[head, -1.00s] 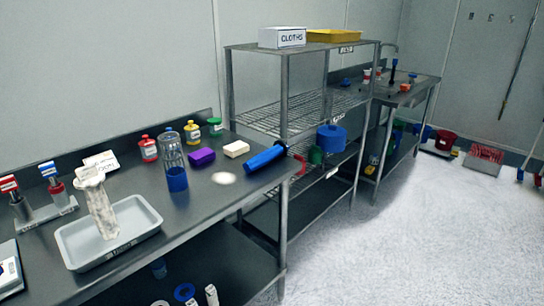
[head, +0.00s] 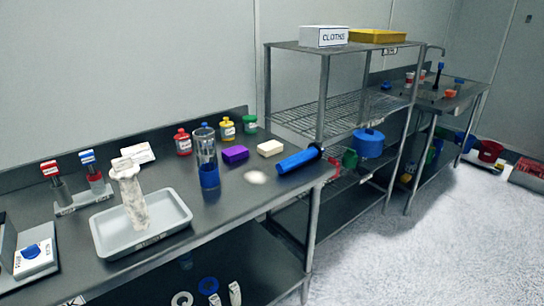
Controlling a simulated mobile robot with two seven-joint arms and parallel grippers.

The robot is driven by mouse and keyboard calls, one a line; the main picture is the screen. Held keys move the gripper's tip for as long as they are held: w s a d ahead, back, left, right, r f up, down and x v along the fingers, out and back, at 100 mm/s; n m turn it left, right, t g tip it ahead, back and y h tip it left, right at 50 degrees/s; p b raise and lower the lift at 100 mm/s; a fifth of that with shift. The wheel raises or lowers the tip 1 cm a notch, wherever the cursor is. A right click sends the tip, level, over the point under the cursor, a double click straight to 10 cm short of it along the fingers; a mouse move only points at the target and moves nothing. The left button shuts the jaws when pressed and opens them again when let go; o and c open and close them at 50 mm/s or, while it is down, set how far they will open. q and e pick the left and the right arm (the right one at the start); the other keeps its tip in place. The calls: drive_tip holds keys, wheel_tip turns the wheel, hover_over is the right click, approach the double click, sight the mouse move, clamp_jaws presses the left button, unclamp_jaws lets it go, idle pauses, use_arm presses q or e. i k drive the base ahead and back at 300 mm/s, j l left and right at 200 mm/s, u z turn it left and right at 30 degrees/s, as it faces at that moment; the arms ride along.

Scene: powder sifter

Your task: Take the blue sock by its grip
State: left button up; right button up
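No item can be plainly read as a blue sock. A blue-topped item (head: 88,158) with a white label stands upright in a small grey stand (head: 80,203) on the bench at left, beside a red-topped one (head: 50,170). A blue cylinder with a dark end (head: 298,160) lies at the bench's right end. A whitish sleeve with a pale collar (head: 132,200) leans in a grey tray (head: 170,230). Neither of my grippers is in view.
The bench (head: 225,215) also holds a clear tube with a blue base (head: 207,160), a purple block (head: 235,154), a cream block (head: 270,148), small coloured bottles and a scale (head: 35,258). A wire shelf (head: 340,112) stands to the right.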

sight(314, 151)
drive_tip(key=i+l+u, duration=0.2)
drive_tip(key=l, duration=0.15)
drive_tip(key=i+l+u, duration=0.35)
drive_tip(key=l, duration=0.35)
drive_tip(key=i+l+u, duration=0.1)
drive_tip(key=l, duration=0.3)
drive_tip(key=i+l, duration=0.15)
drive_tip(key=l, duration=0.25)
drive_tip(key=i+l, duration=0.1)
drive_tip(key=l, duration=0.3)
drive_tip(key=i+l, duration=0.15)
drive_tip(key=l, duration=0.2)
drive_tip(key=i+l+u, duration=0.1)
drive_tip(key=l, duration=0.3)
drive_tip(key=i+l, duration=0.15)
drive_tip(key=l, duration=0.25)
drive_tip(key=i+l, duration=0.1)
drive_tip(key=l, duration=0.3)
